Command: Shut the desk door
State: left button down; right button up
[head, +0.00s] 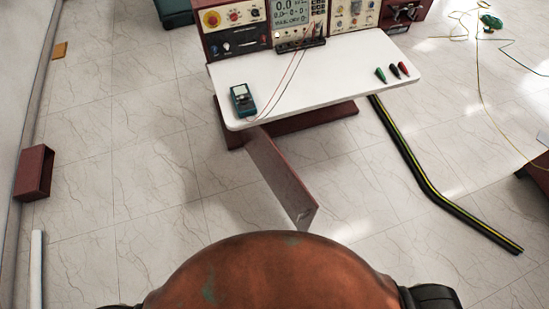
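The desk (330,75) stands at the top middle of the head view, with a white top. Its door (280,176) is a dark red-brown panel with a paler edge. The door stands open, swung out from under the front of the desk top toward me. Its free end is low in the middle of the view, just beyond my own rounded orange body. The inside of the desk is mostly hidden under the top. Neither of my grippers is in view.
A teal meter (242,100) and several coloured clips (392,71) lie on the desk top, with instrument panels (290,22) behind. A black-and-yellow cable cover (432,184) crosses the floor at right. A red-brown box (34,173) stands by the left wall. Tiled floor left of the door is clear.

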aim_at(299, 204)
jog(key=z, duration=1.8)
jog(key=k, duration=1.05)
jog(key=u, duration=1.55)
jog(key=i, duration=0.5)
